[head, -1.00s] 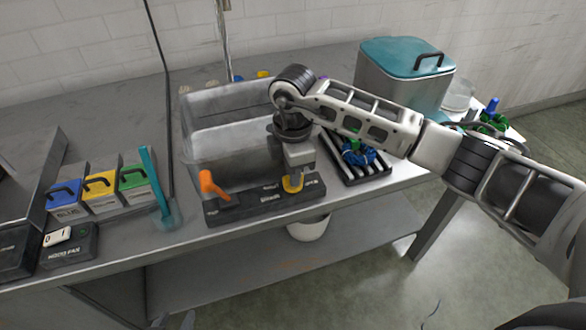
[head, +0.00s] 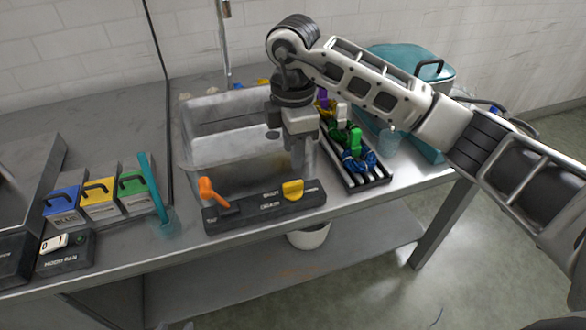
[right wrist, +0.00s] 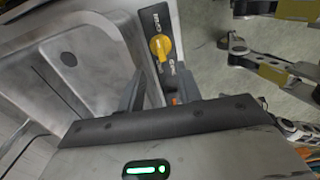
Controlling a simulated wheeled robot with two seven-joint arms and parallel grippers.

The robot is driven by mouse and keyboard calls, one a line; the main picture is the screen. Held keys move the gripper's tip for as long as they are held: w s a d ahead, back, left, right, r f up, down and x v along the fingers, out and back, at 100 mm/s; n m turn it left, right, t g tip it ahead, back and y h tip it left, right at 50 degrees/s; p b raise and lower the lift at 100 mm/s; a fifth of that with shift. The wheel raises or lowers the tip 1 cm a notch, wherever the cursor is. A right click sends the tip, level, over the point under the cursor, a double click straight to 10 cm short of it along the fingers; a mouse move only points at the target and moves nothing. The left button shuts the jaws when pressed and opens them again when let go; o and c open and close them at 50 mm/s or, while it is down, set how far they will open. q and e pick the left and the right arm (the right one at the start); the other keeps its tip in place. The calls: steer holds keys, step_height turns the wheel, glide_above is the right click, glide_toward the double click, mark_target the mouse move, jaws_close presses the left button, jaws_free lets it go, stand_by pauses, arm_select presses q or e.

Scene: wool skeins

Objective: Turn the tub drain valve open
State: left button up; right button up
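Printed labels are beside the handle, too small to read surely. The yellow handle also shows in the right wrist view (right wrist: 160,47), apart from my fingers. My right gripper (head: 303,160) hangs above and behind the handle, over the tub's right front. In the right wrist view its two fingers (right wrist: 158,92) stand apart with nothing held between them. An orange lever (head: 212,193) is at the panel's left end. My left gripper is not in view.
A black rack (head: 378,182) with coloured skeins stands right of the tub, beside a teal-lidded bin (head: 425,62). Blue, yellow and green boxes (head: 100,200) and a teal stick (head: 153,190) stand left. A switch box (head: 65,255) is at the front left.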

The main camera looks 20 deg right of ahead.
step_height(320, 180, up, 8)
steer(key=shift+f, duration=0.15)
stand_by(0.3)
